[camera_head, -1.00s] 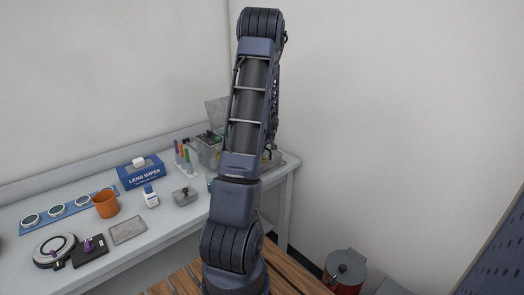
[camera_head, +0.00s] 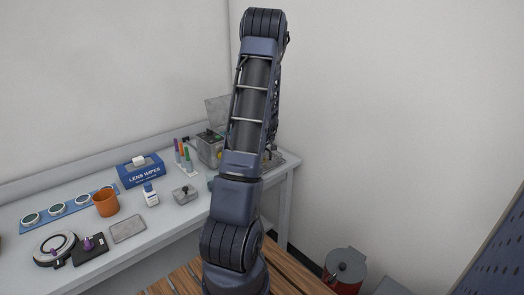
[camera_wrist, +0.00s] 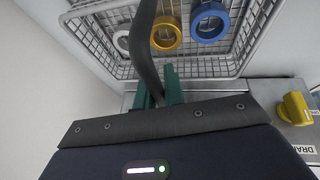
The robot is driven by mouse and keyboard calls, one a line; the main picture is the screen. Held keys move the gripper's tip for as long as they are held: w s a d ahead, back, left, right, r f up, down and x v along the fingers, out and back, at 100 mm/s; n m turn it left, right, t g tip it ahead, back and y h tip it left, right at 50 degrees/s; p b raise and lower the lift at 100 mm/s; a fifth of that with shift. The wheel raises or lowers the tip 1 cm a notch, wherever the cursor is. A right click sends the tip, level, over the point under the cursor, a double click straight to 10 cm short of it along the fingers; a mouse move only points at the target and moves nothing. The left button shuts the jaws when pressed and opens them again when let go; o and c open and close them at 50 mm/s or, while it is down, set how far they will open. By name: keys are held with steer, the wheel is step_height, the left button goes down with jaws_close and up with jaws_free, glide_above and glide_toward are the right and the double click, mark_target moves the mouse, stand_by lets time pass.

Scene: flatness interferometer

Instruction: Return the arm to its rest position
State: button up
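My arm (camera_head: 252,95) stands upright in the middle of the head view, bent at the top, with its far end hidden behind it. In the wrist view, my gripper (camera_wrist: 160,90) shows two green fingers close together. A dark curved handle or strap (camera_wrist: 145,45) runs down to the fingers and seems to pass between them. I cannot tell if the fingers press on it. Beyond it is a wire basket (camera_wrist: 110,40) with a white ring (camera_wrist: 122,42), a yellow ring (camera_wrist: 166,33) and a blue ring (camera_wrist: 209,21).
A grey metal unit with a yellow knob (camera_wrist: 294,108) is beside the basket. The bench (camera_head: 180,218) holds an orange cup (camera_head: 105,203), a lens wipes box (camera_head: 140,172) and several small parts. A red bin (camera_head: 345,270) stands on the floor at right. Walls are behind.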

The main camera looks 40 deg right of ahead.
steer(key=o, duration=0.5)
steer(key=shift+o, duration=0.2)
steer(key=shift+r, duration=6)
